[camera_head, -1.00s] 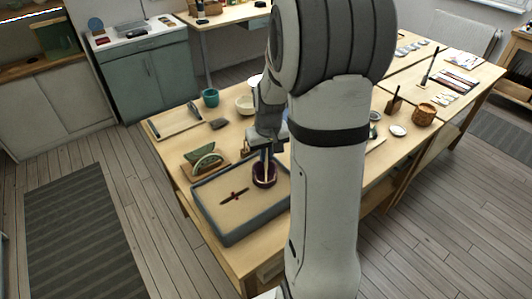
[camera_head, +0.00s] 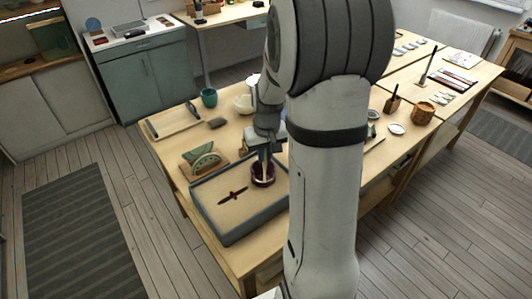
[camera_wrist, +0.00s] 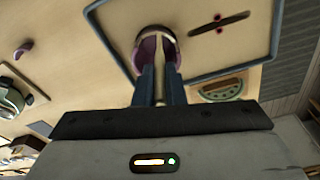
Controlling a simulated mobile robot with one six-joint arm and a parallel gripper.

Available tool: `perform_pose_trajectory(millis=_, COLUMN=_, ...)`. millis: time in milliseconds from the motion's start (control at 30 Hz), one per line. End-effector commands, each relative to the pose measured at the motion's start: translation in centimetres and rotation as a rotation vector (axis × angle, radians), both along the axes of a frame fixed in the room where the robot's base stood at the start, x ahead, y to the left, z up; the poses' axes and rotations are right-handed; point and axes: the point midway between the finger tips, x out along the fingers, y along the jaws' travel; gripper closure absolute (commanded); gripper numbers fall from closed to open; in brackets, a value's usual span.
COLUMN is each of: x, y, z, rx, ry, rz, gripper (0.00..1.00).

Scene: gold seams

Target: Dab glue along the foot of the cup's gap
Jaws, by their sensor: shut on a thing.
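The dark purple cup (camera_head: 262,180) stands in the right part of a shallow tray with a blue-grey rim (camera_head: 240,234) and a sand-coloured bed. In the wrist view the cup (camera_wrist: 169,35) is just beyond my fingertips and its inside shows purple. My gripper (camera_head: 264,155) is low over the cup, pointing down. In the wrist view my gripper (camera_wrist: 159,78) is shut on a thin pale stick (camera_wrist: 159,62), whose far end reaches the cup. The cup's gap is not clear, and I cannot tell whether the stick's tip touches the wall.
A green half-round piece on a wooden block (camera_head: 204,160) stands behind the tray. A teal cup (camera_head: 209,97) and a cream bowl (camera_head: 243,104) stand farther back. My arm hides the table's middle.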

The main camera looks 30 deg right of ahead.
Motion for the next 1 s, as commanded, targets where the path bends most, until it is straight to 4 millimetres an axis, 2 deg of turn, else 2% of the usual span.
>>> perform_pose_trajectory(millis=767, x=0.00, y=-0.06, z=0.19, rx=0.000, ry=-0.001, rz=-0.001, gripper=1.00)
perform_pose_trajectory(millis=1000, x=-0.03, y=-0.79, z=0.29, rx=0.000, ry=0.000, rz=-0.002, gripper=1.00)
